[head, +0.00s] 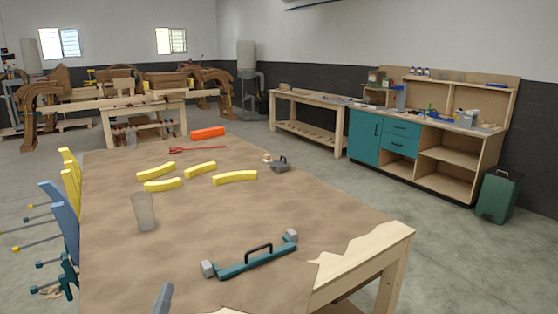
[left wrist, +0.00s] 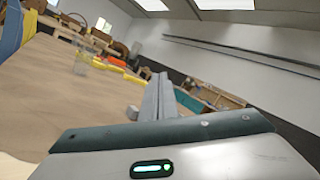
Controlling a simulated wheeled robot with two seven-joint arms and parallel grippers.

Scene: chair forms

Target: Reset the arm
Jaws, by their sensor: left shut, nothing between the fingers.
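My left gripper (head: 162,298) shows as a grey finger tip at the bottom edge of the head view, over the near part of the brown-covered table (head: 240,215). In the left wrist view its two long grey fingers (left wrist: 158,98) lie together, shut, with nothing between them. They point over the table towards the far side of the room. The rest of the left arm is outside the head view. My right gripper is in neither view.
A teal tool with a black handle (head: 255,262) lies right of my gripper. A clear cup (head: 144,212), several yellow curved pieces (head: 234,178) and an orange block (head: 208,132) are farther back.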

